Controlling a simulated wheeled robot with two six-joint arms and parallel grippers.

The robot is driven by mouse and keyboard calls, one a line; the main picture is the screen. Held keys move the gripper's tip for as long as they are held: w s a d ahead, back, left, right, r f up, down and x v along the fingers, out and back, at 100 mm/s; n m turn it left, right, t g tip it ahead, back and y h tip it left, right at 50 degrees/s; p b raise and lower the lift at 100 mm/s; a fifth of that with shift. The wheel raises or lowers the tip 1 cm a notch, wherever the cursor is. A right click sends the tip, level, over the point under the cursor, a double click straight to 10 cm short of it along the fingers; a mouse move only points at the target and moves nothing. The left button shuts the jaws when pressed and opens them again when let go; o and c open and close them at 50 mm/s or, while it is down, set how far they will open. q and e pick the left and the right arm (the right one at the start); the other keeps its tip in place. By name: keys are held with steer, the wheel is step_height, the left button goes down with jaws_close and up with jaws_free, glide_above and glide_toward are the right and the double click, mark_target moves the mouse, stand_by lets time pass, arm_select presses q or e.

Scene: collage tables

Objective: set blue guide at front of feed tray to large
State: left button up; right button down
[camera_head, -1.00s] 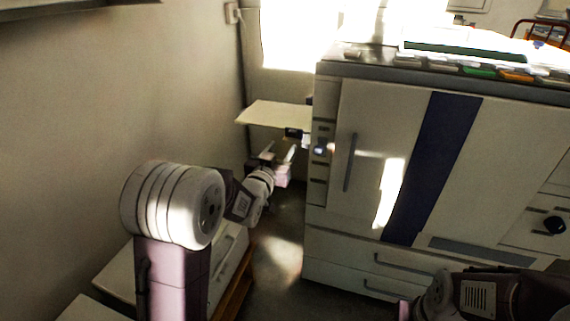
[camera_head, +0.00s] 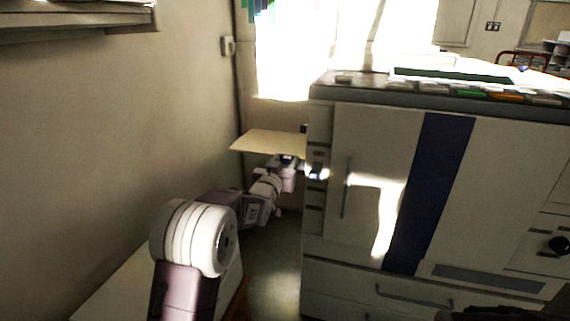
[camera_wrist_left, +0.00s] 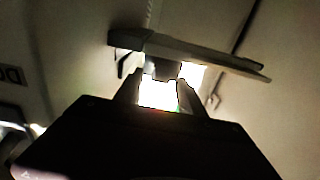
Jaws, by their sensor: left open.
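The feed tray (camera_head: 268,142) is a pale flat board sticking out from the left side of the big white machine (camera_head: 375,140) in the head view. In the left wrist view its edge (camera_wrist_left: 215,54) runs across the upper part. My left gripper (camera_head: 287,164) is just under the tray's front edge. In the left wrist view its fingers (camera_wrist_left: 159,88) stand apart on either side of a small dark part under the tray, with bright light behind. I cannot tell whether this part is the blue guide, as it is backlit and small.
A wall stands close on the left, with a bright window (camera_head: 283,60) behind the tray. A low white cabinet (camera_head: 125,285) is beneath my left arm. The machine's door handle (camera_head: 347,188) faces the right of my gripper. Floor (camera_head: 270,270) between is clear.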

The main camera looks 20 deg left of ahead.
arm_select(q)
steer(key=shift+c, duration=0.4)
jaws_close()
stand_by(0.9)
